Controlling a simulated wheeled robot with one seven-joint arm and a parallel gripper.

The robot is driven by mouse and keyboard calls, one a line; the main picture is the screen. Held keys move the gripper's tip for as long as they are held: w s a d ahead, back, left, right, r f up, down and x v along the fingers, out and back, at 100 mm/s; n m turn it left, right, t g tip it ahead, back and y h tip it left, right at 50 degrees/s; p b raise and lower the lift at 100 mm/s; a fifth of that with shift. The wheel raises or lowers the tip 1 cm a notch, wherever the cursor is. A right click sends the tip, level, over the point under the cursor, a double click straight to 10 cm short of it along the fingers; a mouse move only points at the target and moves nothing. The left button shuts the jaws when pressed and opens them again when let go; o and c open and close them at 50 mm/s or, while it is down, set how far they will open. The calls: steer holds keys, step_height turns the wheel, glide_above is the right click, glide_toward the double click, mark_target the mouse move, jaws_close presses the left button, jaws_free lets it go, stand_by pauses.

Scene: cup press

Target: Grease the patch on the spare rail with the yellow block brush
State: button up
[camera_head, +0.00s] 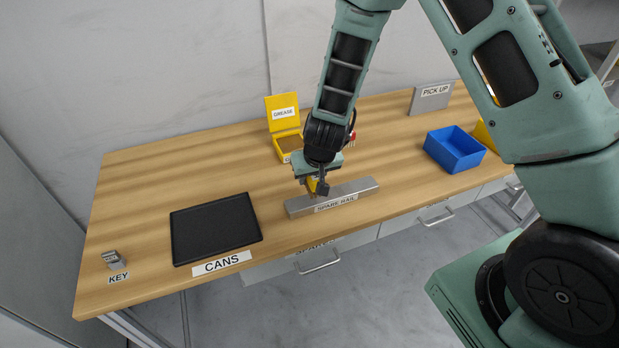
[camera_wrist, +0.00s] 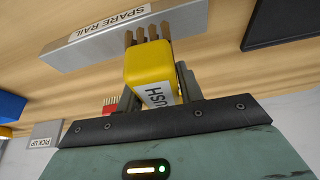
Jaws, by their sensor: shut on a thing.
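The yellow block brush (camera_wrist: 150,68) is held between the two fingers of my gripper (camera_wrist: 158,82); its brown bristles point away from the palm. In the head view, my gripper (camera_head: 318,187) hangs over the spare rail (camera_head: 358,190) and hides most of the brush. The spare rail is a grey metal bar labelled SPARE RAIL; it also shows in the wrist view (camera_wrist: 100,42). In the wrist view the bristle tips overlap the rail's edge; I cannot tell whether they touch it. No grease patch is discernible on the rail. The open yellow grease box (camera_head: 284,112) stands behind.
A black tray (camera_head: 215,228) lies left by the CANS label. A small grey key block (camera_head: 114,259) is at far left. A blue bin (camera_head: 454,149) and a PICK UP sign (camera_head: 431,98) are at right. A red item (camera_head: 352,136) shows partly behind my arm.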

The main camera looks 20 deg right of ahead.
steer(key=shift+r+p, duration=1.05)
steer(key=shift+r, duration=0.45)
steer(key=shift+d+f, duration=0.1)
